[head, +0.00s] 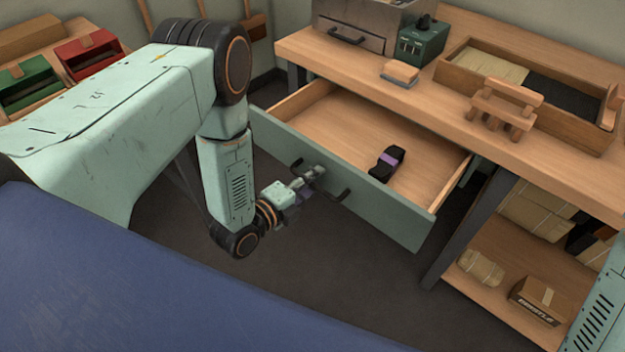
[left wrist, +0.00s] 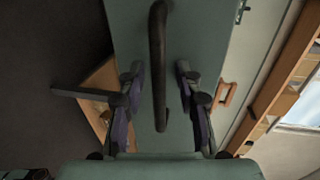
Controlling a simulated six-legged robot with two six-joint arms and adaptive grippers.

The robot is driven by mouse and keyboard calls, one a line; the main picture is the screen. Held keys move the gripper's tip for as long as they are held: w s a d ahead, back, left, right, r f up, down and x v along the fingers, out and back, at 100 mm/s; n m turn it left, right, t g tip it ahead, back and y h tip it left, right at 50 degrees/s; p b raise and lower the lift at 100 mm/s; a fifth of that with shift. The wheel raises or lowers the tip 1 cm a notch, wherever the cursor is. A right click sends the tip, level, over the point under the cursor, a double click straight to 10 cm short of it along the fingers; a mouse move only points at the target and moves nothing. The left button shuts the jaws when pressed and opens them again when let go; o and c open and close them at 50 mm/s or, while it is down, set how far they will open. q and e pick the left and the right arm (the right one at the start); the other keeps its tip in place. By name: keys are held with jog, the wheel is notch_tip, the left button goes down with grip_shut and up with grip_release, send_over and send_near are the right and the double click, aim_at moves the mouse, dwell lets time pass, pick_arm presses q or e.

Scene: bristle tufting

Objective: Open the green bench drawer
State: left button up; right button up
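The green bench drawer (head: 385,218) is pulled well out from under the wooden workbench, and its wooden inside shows. Its dark bar handle (head: 343,196) is on the green front. My left gripper (head: 309,178) is at the handle. In the left wrist view, the handle (left wrist: 158,40) runs between the two fingers of my left gripper (left wrist: 159,76), with a gap on each side, so the fingers are open around it. A dark object with a purple band (head: 387,163) lies inside the drawer. My right gripper is out of view.
The bench top (head: 400,98) holds a metal box (head: 352,35), a green device (head: 421,44), a small block (head: 401,72) and a wooden tray (head: 583,137). A lower shelf (head: 508,310) at right holds packages. Dark floor (head: 370,275) is clear before the drawer.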

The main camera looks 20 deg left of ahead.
pick_arm(q)
jog(key=v, duration=1.2)
dwell(0.3)
jog(key=s+f+n+g+y, duration=0.3)
jog(key=s+f+n+g, duration=0.55)
jog(key=n, duration=0.45)
jog(key=s+n+g+y, duration=0.2)
jog(key=s+n+g, duration=0.4)
jog(key=s+n, duration=0.3)
jog(key=s, duration=0.3)
jog(key=shift+s, duration=0.4)
